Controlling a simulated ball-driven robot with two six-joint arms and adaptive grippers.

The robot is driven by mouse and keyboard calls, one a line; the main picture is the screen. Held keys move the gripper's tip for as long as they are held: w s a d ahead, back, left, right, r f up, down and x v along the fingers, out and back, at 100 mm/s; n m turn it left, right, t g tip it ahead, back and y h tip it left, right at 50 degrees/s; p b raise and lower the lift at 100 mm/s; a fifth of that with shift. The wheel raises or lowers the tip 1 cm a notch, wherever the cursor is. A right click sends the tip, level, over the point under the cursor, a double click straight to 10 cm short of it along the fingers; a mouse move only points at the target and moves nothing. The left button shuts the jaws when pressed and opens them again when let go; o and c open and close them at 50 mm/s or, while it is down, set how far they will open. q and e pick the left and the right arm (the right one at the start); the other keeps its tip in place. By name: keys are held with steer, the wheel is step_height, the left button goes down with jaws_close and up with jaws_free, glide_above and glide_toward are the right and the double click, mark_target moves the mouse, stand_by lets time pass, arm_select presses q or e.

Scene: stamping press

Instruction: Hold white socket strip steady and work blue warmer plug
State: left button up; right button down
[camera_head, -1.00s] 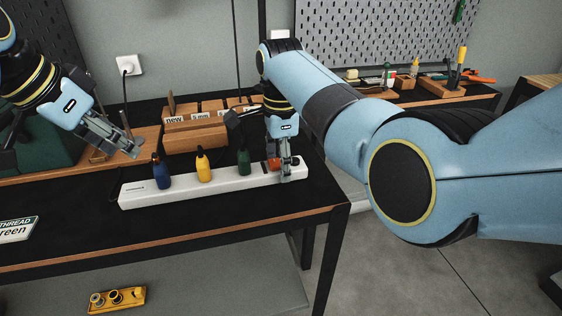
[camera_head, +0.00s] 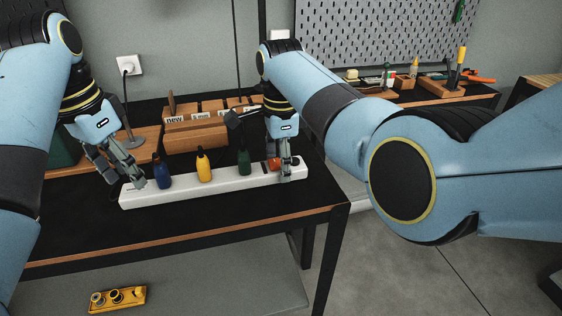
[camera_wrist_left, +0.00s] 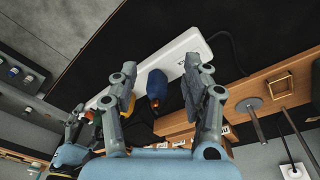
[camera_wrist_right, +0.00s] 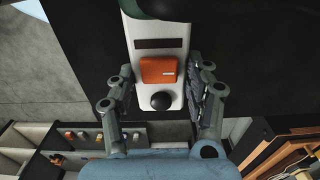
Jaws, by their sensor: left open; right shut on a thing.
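The white socket strip (camera_head: 222,185) lies along the front of the black table. The blue plug (camera_head: 162,172) stands upright in its left part; it also shows in the left wrist view (camera_wrist_left: 157,88), between the fingers but apart from them. My left gripper (camera_head: 133,180) is open over the strip's left end, just left of the blue plug. My right gripper (camera_head: 285,175) is shut across the strip's right end. In the right wrist view its fingers lie along both sides of the strip (camera_wrist_right: 173,28), beside an orange switch (camera_wrist_right: 158,70) and a black round part (camera_wrist_right: 161,101).
A yellow plug (camera_head: 204,167) and a green plug (camera_head: 244,162) stand in the strip right of the blue one. A wooden organizer (camera_head: 195,138) stands behind. A yellow tray (camera_head: 117,299) lies on the lower shelf. The table in front of the strip is clear.

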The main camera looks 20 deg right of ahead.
mark_target(158, 163)
arm_select(q)
steer(key=shift+m+g+y, duration=0.3)
steer(key=shift+y, duration=0.4)
steer(key=w+d+r, duration=0.1)
steer(key=r, duration=0.1)
steer(key=w+d+r, duration=0.1)
steer(key=d+r, duration=0.1)
steer(key=w+d+r, duration=0.1)
steer(key=w+r, duration=0.1)
steer(key=shift+d+r, duration=0.1)
steer(key=shift+d, duration=0.2)
arm_select(e)
steer(key=shift+s+f, duration=0.1)
steer(key=shift+f, duration=0.05)
arm_select(q)
steer(key=shift+w+f, duration=0.1)
steer(key=shift+f, duration=4.25)
arm_select(e)
steer(key=shift+s+f, duration=0.1)
arm_select(q)
jaws_close()
steer(key=shift+r, duration=0.4)
steer(key=shift+r, duration=2.6)
